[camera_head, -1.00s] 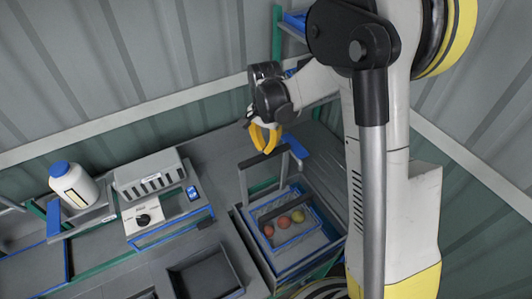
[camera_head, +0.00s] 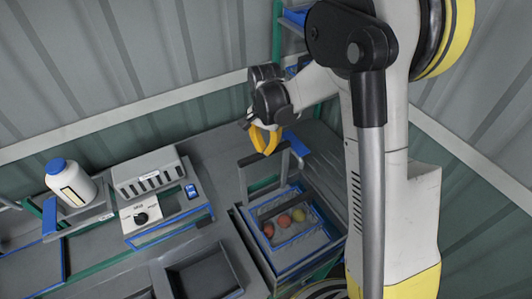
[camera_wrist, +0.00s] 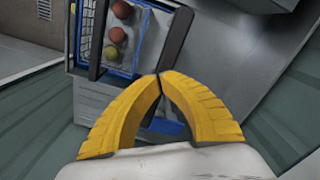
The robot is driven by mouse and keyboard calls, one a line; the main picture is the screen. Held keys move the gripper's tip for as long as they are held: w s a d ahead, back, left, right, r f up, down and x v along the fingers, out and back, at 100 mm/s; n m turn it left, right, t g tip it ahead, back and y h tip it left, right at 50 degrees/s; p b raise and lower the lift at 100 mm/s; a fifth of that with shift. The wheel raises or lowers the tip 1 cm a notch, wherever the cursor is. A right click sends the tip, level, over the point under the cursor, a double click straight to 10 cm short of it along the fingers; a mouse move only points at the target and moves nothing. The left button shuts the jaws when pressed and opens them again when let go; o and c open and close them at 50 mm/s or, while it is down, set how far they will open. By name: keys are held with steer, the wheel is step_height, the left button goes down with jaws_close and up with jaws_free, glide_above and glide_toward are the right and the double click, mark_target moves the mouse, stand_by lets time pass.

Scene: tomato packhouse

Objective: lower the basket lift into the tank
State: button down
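The basket lift (camera_head: 250,216) is a dark frame with blue edging and a tall handle (camera_head: 244,184), standing at the tank (camera_head: 278,282) on the bench. It holds several red and yellow-green tomatoes (camera_head: 284,221). My gripper (camera_head: 264,152) is right at the handle's crossbar. In the wrist view its yellow fingers (camera_wrist: 159,76) come together at the tips over the dark bar (camera_wrist: 177,40). I cannot tell whether the bar is pinched between them or lies just below. The basket's mesh side (camera_wrist: 84,35) and tomatoes (camera_wrist: 119,33) show beyond. The basket's depth in the tank is hard to judge.
An empty dark tray (camera_head: 202,277) stands left of the tank. Farther left are a control box with a knob (camera_head: 141,218), a slotted grey unit (camera_head: 150,176) and a white bottle with blue cap (camera_head: 72,185). Corrugated walls close off the back.

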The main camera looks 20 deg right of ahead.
steer(key=shift+f+b, duration=7.75)
steer(key=shift+f, duration=1.35)
step_height(320, 180, up, 16)
steer(key=p, duration=1)
steer(key=shift+r, duration=0.2)
steer(key=shift+f, duration=0.1)
steer(key=shift+s, duration=0.1)
steer(key=shift+s+b, duration=0.25)
steer(key=shift+b, duration=0.45)
steer(key=s+f+n+t+b, duration=0.3)
steer(key=s+n+b, duration=0.2)
steer(key=s+b, duration=0.4)
steer(key=s+f+n+t+b, duration=0.3)
steer(key=s+n+t+b, duration=0.1)
steer(key=s+b, duration=0.5)
steer(key=shift+s+f+n, duration=0.35)
steer(key=shift+s+n, duration=0.05)
steer(key=shift+s, duration=0.2)
